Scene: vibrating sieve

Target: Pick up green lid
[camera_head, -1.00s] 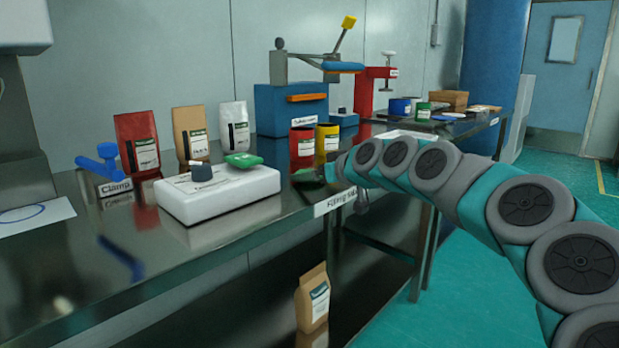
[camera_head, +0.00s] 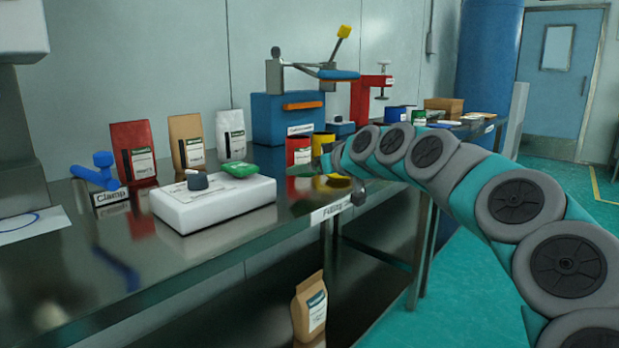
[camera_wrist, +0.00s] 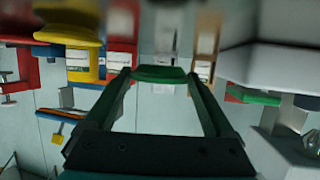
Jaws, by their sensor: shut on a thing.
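In the wrist view, which appears upside down, my gripper (camera_wrist: 160,76) has its two fingers closed on a flat green lid (camera_wrist: 160,73). The lid spans the gap between the fingertips. In the head view my arm reaches left over the steel counter near the red and yellow cans. My own arm mostly hides the gripper there, and I cannot make out the held lid. Another green piece (camera_head: 239,170) lies on top of the white box (camera_head: 205,210); it also shows in the wrist view (camera_wrist: 253,97).
A red can (camera_head: 299,152) and a yellow can (camera_head: 323,140) stand beside my gripper. Red, brown and white bags (camera_head: 231,137) line the back. A blue clamp (camera_head: 97,172) lies left. A blue sealing machine (camera_head: 285,118) stands behind.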

